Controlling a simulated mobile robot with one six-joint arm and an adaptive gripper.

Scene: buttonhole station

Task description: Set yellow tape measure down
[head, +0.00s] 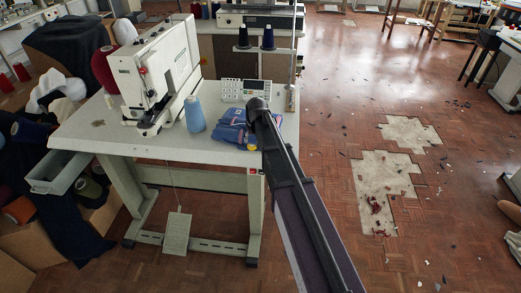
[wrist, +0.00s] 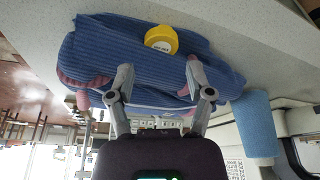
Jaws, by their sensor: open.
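The yellow tape measure (wrist: 162,39), round with a pale label, rests against a folded blue ribbed cloth (wrist: 100,45) in the wrist view. My gripper (wrist: 158,76) is open, its two fingers spread over the cloth. The tape measure lies just beyond the fingertips, roughly centred between them, and nothing is between the fingers but cloth behind. In the head view the blue cloth (head: 231,132) lies on the sewing table near its right front edge.
A white sewing machine (head: 155,75) stands on the table (head: 90,130). A light blue thread cone (head: 194,115) is left of the cloth; it also shows in the wrist view (wrist: 254,125). A control box (head: 240,90) stands behind the cloth.

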